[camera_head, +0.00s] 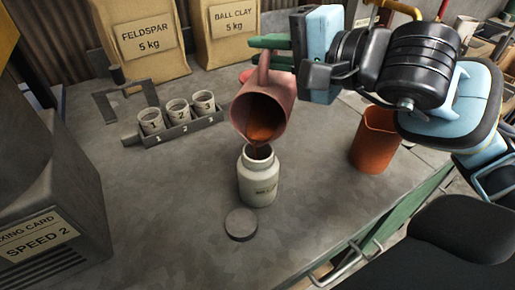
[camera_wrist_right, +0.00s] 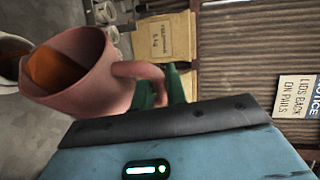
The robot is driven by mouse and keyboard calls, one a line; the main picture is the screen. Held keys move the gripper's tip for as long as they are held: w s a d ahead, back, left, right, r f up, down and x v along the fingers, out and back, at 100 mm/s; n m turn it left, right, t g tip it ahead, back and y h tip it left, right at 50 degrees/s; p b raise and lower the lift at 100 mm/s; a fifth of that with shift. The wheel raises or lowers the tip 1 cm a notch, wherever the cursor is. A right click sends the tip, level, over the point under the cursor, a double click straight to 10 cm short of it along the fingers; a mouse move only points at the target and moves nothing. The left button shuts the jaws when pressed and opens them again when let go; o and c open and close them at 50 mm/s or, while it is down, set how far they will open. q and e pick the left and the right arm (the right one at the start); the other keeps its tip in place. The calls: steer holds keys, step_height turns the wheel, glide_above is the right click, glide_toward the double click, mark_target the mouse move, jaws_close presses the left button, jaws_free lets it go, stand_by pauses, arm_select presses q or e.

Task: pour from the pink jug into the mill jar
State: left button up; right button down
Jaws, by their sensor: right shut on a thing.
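The pink jug (camera_head: 262,108) is tilted over the mill jar, its mouth facing down and toward the camera, with reddish-brown liquid inside. A brown stream runs from its lip into the open mouth of the pale grey mill jar (camera_head: 259,181), which stands upright on the table. My right gripper (camera_head: 270,52) has green fingers shut on the jug's handle. In the right wrist view the jug (camera_wrist_right: 88,75) shows its handle at the green fingers and brown liquid inside. The jar's round grey lid (camera_head: 241,224) lies flat in front of the jar. My left gripper is not in view.
A terracotta-coloured container (camera_head: 374,140) stands right of the jar, under my right arm. A rack (camera_head: 184,131) with three small numbered cups is at the back left. Feldspar (camera_head: 143,45) and ball clay (camera_head: 223,30) bags stand behind.

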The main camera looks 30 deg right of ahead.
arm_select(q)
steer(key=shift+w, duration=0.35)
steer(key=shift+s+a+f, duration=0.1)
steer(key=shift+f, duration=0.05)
arm_select(e)
steer(key=shift+s+a+f+b, duration=0.1)
steer(key=shift+s+a+b, duration=0.2)
steer(key=shift+b, duration=0.3)
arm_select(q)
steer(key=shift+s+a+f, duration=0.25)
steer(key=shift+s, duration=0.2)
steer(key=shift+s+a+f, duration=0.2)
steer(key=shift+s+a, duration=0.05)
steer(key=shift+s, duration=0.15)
arm_select(e)
steer(key=shift+n, duration=0.3)
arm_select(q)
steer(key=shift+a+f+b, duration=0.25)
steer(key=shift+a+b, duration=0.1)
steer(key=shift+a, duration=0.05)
arm_select(e)
steer(key=shift+s+a, duration=0.15)
steer(key=shift+s, duration=0.05)
